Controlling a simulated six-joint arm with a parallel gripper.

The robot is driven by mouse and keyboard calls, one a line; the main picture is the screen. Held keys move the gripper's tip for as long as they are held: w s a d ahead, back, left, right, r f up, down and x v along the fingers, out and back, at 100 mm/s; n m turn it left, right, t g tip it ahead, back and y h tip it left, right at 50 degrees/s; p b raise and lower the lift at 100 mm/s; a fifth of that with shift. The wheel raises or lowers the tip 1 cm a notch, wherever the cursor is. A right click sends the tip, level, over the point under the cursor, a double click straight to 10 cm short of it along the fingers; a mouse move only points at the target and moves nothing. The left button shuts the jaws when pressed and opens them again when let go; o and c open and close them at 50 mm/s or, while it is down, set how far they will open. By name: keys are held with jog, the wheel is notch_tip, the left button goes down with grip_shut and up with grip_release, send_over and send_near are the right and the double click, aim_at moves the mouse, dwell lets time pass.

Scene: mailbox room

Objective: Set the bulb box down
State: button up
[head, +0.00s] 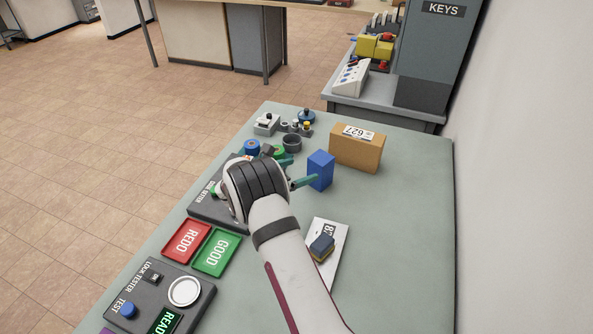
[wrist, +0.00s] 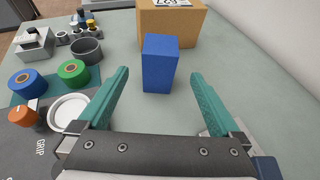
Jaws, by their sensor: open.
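A small blue box (head: 320,170), which I take to be the bulb box, stands upright on the grey-green table top (head: 400,230). In the wrist view the blue box (wrist: 160,64) is just beyond my gripper (wrist: 160,85), roughly centred between the two green fingers. The fingers are spread wide and neither touches the box in that view. In the head view my gripper (head: 299,172) is partly hidden by my own wrist, and one green finger points at the box. Nothing is held.
A cardboard box (head: 357,151) labelled 627 stands close behind the blue box. Tape rolls (wrist: 73,73) and a grey cup (wrist: 87,50) are to the left. Red (head: 185,241) and green (head: 216,253) trays and a white envelope (head: 333,262) lie nearer. The table's right side is clear.

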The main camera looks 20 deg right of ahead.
jog(key=s+a+r+m+g+y, duration=0.2)
jog(key=s+r+m, duration=0.2)
jog(key=s+m, duration=0.3)
jog(key=s+a+r+m+g+y, duration=0.2)
jog(key=s+r+m, duration=0.2)
jog(key=s, duration=0.5)
jog(key=s+a+r+m+g+y, duration=0.2)
jog(key=s+r+m, duration=0.3)
jog(key=s, duration=0.4)
jog(key=s+a+m+y, duration=0.8)
jog(key=s+a+m, duration=0.4)
jog(key=s+a, duration=0.3)
jog(key=s+f, duration=0.1)
jog(key=s, duration=0.1)
jog(key=shift+s+t, duration=0.3)
jog(key=shift+s, duration=0.05)
